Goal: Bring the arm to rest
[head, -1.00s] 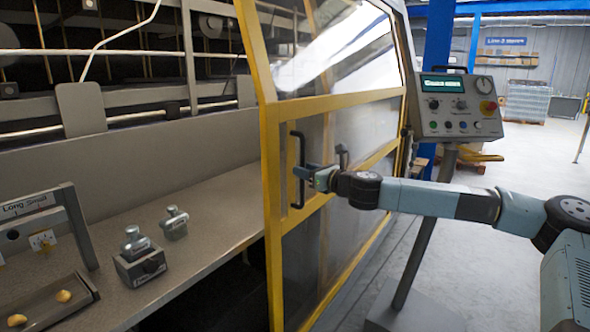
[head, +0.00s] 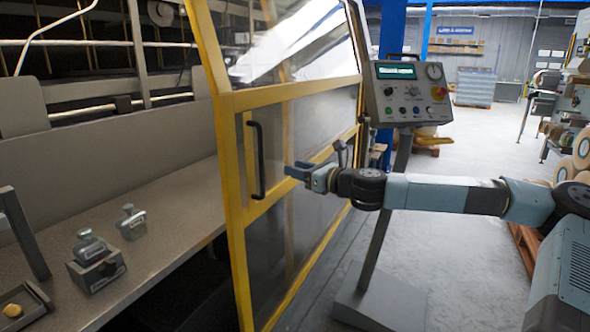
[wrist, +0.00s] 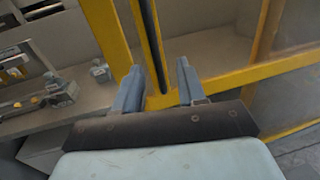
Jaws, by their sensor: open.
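My arm reaches in from the right in the head view, stretched out nearly level. My gripper (head: 296,172) is open and empty, a little to the right of the black door handle (head: 256,160), with a gap between them. The handle is upright on the yellow-framed guard door (head: 233,185). In the wrist view my two fingers (wrist: 157,85) are spread apart. The black handle (wrist: 152,45) shows beyond and between them, with the yellow frame (wrist: 108,35) to its left. Nothing is held.
A control panel (head: 410,100) on a post with a floor base (head: 380,305) stands close behind my arm. A grey bench (head: 165,225) at left carries metal blocks (head: 95,262). Rolls on a pallet (head: 583,150) stand at far right. Open floor (head: 465,240) lies beyond my arm.

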